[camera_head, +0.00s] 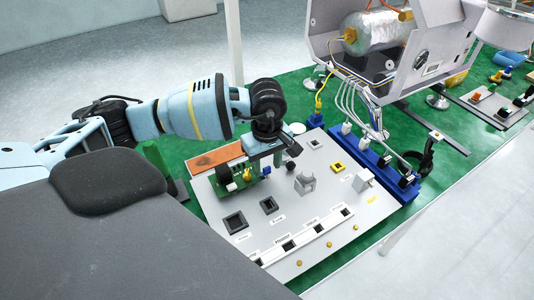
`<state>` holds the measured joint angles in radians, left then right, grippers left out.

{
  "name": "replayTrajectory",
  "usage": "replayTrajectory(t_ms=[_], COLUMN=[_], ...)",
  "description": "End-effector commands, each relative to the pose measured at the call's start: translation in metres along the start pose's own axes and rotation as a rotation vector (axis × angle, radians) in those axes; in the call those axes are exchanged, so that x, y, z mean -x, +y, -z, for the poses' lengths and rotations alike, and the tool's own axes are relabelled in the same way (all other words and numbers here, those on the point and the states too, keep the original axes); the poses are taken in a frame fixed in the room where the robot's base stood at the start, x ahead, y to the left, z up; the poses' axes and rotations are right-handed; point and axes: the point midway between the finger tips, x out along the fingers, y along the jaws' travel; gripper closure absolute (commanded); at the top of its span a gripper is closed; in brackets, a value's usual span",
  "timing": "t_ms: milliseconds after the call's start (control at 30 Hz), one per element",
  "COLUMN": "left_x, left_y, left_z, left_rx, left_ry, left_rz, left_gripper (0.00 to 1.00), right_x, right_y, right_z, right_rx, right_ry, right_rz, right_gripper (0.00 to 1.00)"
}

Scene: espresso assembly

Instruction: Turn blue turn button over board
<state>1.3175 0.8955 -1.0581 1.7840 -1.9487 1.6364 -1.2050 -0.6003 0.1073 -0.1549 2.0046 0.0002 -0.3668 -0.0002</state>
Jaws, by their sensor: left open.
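My left gripper (271,158) comes in from the left and hangs, pointing down, over the back left part of the grey panel (313,206). It is open. A green circuit board (236,181) with dark and light parts sits at the panel's left, just below and left of the gripper. My right gripper is not in view.
The panel holds black square sockets (235,222), a grey knob (305,182), a yellow frame (338,167) and a white slotted strip (304,237). A blue rail (373,164) borders its right. Behind stands an open machine housing (436,66) with a silver boiler (376,33).

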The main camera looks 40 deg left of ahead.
Motion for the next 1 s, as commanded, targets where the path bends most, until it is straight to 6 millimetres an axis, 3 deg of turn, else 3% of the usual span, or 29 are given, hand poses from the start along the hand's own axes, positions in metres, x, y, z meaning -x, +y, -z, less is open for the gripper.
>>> replayTrajectory(t_ms=[167, 600, 1000], left_x=[0.011, 0.072, 0.078], left_y=[0.001, 0.000, 0.000], left_z=[0.000, 0.000, 0.000], left_rx=[0.000, 0.000, 0.000], left_ry=[0.001, 0.001, 0.000], left_rz=[-0.002, -0.002, 0.000], left_gripper=[0.58, 0.58, 0.58], right_x=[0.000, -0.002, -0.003], right_y=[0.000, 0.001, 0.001], right_z=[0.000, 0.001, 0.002], right_rx=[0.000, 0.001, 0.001], right_ry=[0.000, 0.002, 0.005], right_rz=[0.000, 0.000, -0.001], right_gripper=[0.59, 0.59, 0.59])
